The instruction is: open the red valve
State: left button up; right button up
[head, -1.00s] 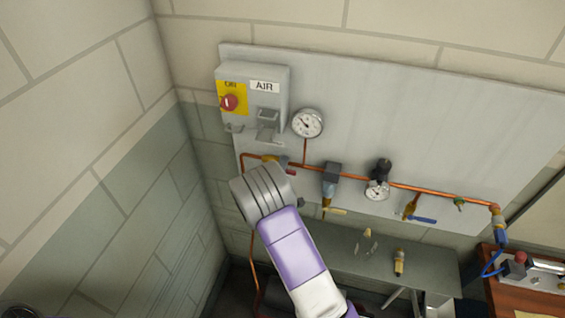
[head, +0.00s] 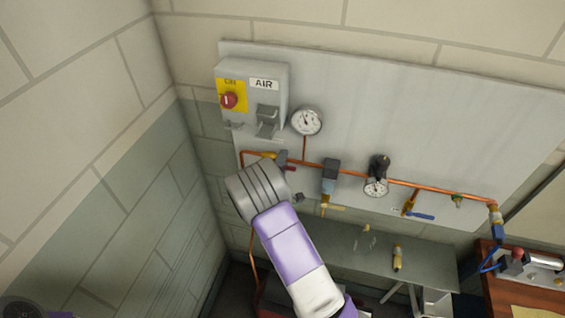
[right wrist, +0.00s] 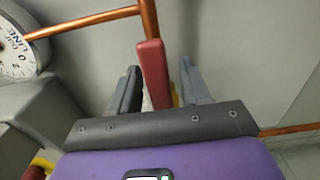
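The red valve's handle (right wrist: 153,75) stands between the two fingers of my right gripper (right wrist: 158,85) in the right wrist view. The right gripper is open, with a clear gap on the right side of the handle and the left finger close to it. In the head view only a small part of the red handle (head: 290,167) shows on the copper pipe, just beyond my right wrist; the wrist hides most of the gripper. My left gripper is not in view.
A grey box labelled AIR (head: 265,100) with a red switch and a round gauge (head: 307,121) are mounted above the pipe. A blue-handled valve (head: 420,216) and a regulator (head: 377,178) sit farther right. A grey bench (head: 430,265) stands below.

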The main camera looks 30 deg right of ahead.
jog(key=b+v, duration=0.1)
jog(key=v, duration=0.6)
jog(key=shift+s+a, duration=0.2)
jog(key=shift+f, duration=0.15)
jog(key=s+a+f+m+g+y+b, duration=0.1)
jog(key=s+a+f+m+y+b, duration=0.15)
jog(key=f, duration=0.65)
jog(key=s+a+f+m+g+y+b, duration=0.1)
jog(key=s+a+f+g+y+b, duration=0.2)
jog(key=f, duration=0.7)
jog(key=s+a+f+m+y+b, duration=0.1)
jog(key=a+f+y+b, duration=0.2)
jog(key=f, duration=0.6)
jog(key=s+a+f+m+g+y+b, duration=0.5)
jog(key=s+a+f+y, duration=0.4)
jog(key=s+a+f, duration=0.3)
jog(key=s+a+m+g, duration=0.1)
jog(key=s+a+g, duration=0.1)
jog(key=s, duration=0.2)
jog(key=shift+s+y, duration=0.15)
jog(key=shift+y, duration=0.1)
